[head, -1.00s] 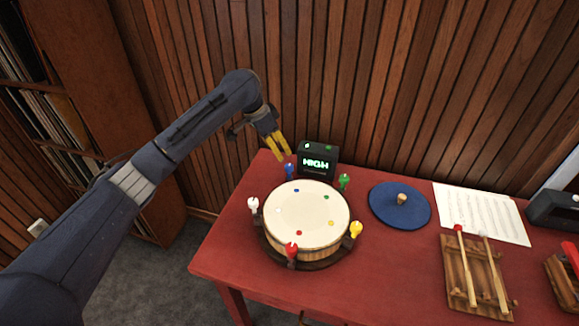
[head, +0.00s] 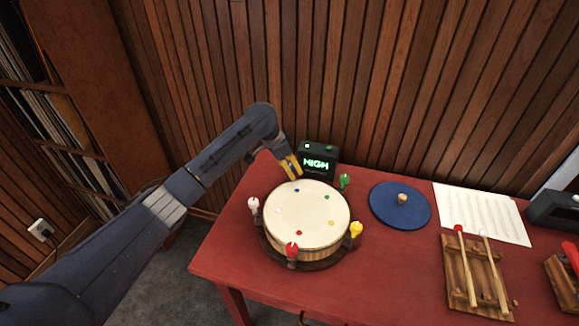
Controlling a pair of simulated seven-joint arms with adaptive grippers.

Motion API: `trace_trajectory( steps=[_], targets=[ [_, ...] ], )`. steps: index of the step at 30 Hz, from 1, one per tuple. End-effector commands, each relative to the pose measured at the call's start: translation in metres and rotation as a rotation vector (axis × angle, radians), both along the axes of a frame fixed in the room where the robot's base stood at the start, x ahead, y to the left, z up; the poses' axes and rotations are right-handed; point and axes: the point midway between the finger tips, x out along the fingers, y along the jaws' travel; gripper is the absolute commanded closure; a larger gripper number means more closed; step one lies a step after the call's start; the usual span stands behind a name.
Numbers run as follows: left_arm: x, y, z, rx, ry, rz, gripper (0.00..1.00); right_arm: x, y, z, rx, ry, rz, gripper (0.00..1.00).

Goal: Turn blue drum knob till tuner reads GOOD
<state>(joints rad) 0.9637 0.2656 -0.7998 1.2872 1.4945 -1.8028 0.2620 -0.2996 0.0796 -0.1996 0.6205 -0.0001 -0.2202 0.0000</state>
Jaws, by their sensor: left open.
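The drum (head: 308,215) has a pale round head with small coloured dots and stands on a dark base on the red table. Its tuning knobs stand around the rim: white (head: 254,206), red (head: 291,253), yellow (head: 356,230) and green (head: 344,182). The blue knob at the back left is mostly hidden by my left gripper (head: 291,167). That gripper's yellow fingers are open and down around the blue knob's place; contact cannot be told. The black tuner (head: 318,162) behind the drum reads HIGH in green. My right gripper is not in view.
A blue disc (head: 400,205) with a wooden knob lies right of the drum. Sheet music (head: 482,213) and a wooden rack with mallets (head: 474,275) are farther right. The slatted wall (head: 400,90) rises close behind the table.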

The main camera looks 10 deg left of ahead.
Motion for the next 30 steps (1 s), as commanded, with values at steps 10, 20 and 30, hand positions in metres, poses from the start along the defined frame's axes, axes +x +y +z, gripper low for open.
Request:
trace_trajectory(
  steps=[10,20,30],
  targets=[
    [0.0001,0.0001,0.0001,0.000,0.000,0.000,0.66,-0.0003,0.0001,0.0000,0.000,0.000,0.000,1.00],
    [0.0002,0.0001,0.0003,0.000,0.000,0.000,1.00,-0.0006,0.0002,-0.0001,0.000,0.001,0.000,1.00],
    [0.0002,-0.0003,0.0007,0.000,-0.001,0.004,1.00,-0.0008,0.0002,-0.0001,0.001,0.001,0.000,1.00]
  ],
)
